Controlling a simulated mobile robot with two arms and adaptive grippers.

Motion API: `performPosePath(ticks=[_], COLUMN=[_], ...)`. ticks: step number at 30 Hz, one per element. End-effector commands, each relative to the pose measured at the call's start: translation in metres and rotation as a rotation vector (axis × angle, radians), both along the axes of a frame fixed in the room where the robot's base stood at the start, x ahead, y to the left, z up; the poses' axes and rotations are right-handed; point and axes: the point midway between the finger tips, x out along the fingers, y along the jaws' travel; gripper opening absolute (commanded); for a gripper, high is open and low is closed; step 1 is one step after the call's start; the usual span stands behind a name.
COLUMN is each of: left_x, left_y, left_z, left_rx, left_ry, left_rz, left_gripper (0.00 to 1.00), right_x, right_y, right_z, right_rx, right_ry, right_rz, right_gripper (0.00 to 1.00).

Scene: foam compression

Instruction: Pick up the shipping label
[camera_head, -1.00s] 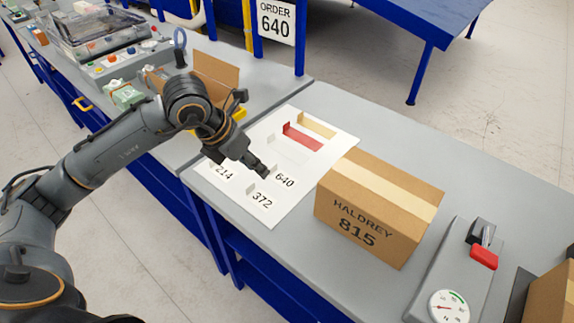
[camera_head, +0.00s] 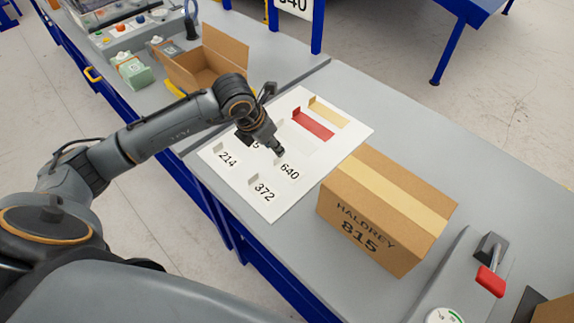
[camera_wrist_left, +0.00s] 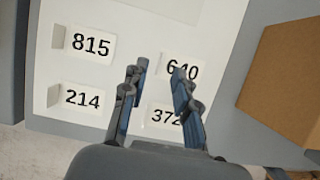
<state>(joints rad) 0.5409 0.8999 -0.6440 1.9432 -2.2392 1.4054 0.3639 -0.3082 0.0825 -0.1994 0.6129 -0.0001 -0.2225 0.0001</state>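White labels printed with numbers lie on a white sheet (camera_head: 318,165). In the left wrist view are label 815 (camera_wrist_left: 91,44), label 640 (camera_wrist_left: 183,69), label 214 (camera_wrist_left: 84,98) and label 372 (camera_wrist_left: 165,116). My left gripper (camera_head: 279,151) is above the sheet beside label 640. Its fingers (camera_wrist_left: 160,68) are apart and empty, the right finger partly covering 640 and 372. My right gripper is out of view.
A closed carton marked HALDREY 815 (camera_head: 385,210) stands right of the sheet. Red and tan strips (camera_head: 312,123) lie at its far end. An open carton (camera_head: 210,62) is at the back left. A device with a red-handled lever (camera_head: 490,280) is at the right.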

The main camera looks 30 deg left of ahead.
Motion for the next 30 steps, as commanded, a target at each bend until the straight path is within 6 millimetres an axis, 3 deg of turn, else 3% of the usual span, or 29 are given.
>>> performPosePath(ticks=[3,6,12,18,19,23,30], left_x=[0.000,0.003,0.011,0.012,0.012,0.012,0.012], left_y=[-0.003,-0.005,-0.007,-0.007,-0.007,-0.007,-0.007], left_z=[-0.012,-0.027,-0.047,-0.048,-0.048,-0.048,-0.048], left_rx=[-0.001,-0.001,0.001,0.001,0.000,0.000,0.000], left_ry=[0.008,0.008,0.003,0.001,0.001,0.001,0.001], left_rz=[0.001,0.001,0.000,-0.001,0.000,0.000,0.000], left_gripper=[0.29,0.29,0.29,0.29,0.27,0.01,0.00], right_x=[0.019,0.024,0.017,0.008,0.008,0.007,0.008], right_y=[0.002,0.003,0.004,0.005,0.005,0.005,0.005], right_z=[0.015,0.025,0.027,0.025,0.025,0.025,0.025], right_rx=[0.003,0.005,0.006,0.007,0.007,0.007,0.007], right_ry=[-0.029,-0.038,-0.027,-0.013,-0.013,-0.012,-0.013], right_rz=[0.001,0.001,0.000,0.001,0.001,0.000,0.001], right_gripper=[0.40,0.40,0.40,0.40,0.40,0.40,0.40])
